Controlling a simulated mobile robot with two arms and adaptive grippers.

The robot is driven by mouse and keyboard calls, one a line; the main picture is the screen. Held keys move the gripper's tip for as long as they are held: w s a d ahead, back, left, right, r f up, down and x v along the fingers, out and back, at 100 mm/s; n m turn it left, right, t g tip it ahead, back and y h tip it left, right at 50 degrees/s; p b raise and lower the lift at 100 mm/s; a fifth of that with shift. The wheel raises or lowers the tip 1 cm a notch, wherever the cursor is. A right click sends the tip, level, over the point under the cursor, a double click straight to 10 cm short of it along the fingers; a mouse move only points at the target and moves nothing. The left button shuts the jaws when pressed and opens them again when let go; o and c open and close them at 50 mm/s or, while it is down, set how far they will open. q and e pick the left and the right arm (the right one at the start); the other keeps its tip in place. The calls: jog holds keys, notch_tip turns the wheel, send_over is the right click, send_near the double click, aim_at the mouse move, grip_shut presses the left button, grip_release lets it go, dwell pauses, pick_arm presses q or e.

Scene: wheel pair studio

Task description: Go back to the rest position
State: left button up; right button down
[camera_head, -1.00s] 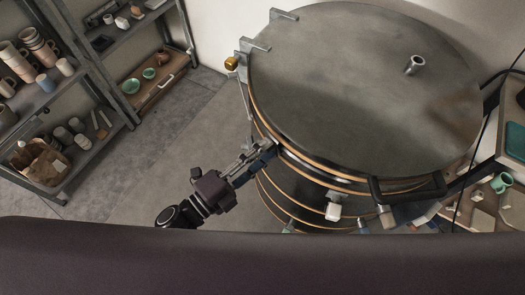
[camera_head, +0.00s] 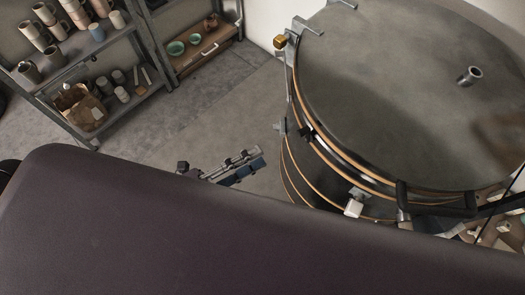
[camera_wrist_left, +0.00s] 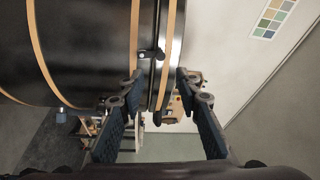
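My left gripper (camera_head: 255,160) shows in the head view at the lower middle, with its arm mostly hidden behind my dark body in front. It is apart from the kiln and off its left side. In the left wrist view its two fingers (camera_wrist_left: 167,110) are spread wide with nothing between them. The large round kiln (camera_head: 330,180) stands at the right of the head view with its grey lid (camera_head: 410,85) down. Its dark banded side (camera_wrist_left: 80,50) fills the upper left of the left wrist view. My right gripper is not in view.
Shelves with cups (camera_head: 97,32) and bowls (camera_head: 176,48) stand at the upper left. A black handle (camera_head: 435,205) sticks out from the kiln's front. The grey floor (camera_head: 200,115) between shelves and kiln is clear. A colour chart (camera_wrist_left: 272,18) hangs on the wall.

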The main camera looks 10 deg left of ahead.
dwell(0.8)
pick_arm(q)
jog(key=w+a+f+n+t+y, duration=0.1)
jog(key=w+a+f+n+y, duration=0.15)
jog(key=f, duration=0.35)
jog(key=w+a+f+n+y, duration=0.1)
jog(key=a+f+n+y, duration=0.25)
jog(key=f, duration=0.35)
jog(key=s+a+f+n+g+y, duration=0.2)
jog(key=a+f+n, duration=0.1)
jog(key=f, duration=0.5)
jog(key=s+a+f+n+g+y, duration=0.1)
jog(key=s+a+f+n+y, duration=0.15)
jog(key=f, duration=0.45)
jog(key=s+a+f+n+g+y, duration=0.1)
jog(key=s+a+f+n+g, duration=0.2)
jog(key=f, duration=0.5)
jog(key=s+f+n+g+y, duration=0.1)
jog(key=s+f+n+g, duration=0.2)
jog(key=s+f, duration=0.4)
jog(key=s+f+n+g+y, duration=0.1)
jog(key=s+f+n+g, duration=0.2)
jog(key=s, duration=1)
notch_tip(320, 180, down, 5)
jog(key=shift+d+n+g, duration=0.4)
jog(key=shift+n, duration=0.85)
jog(key=shift+w+d, duration=0.1)
jog(key=shift+w, duration=0.05)
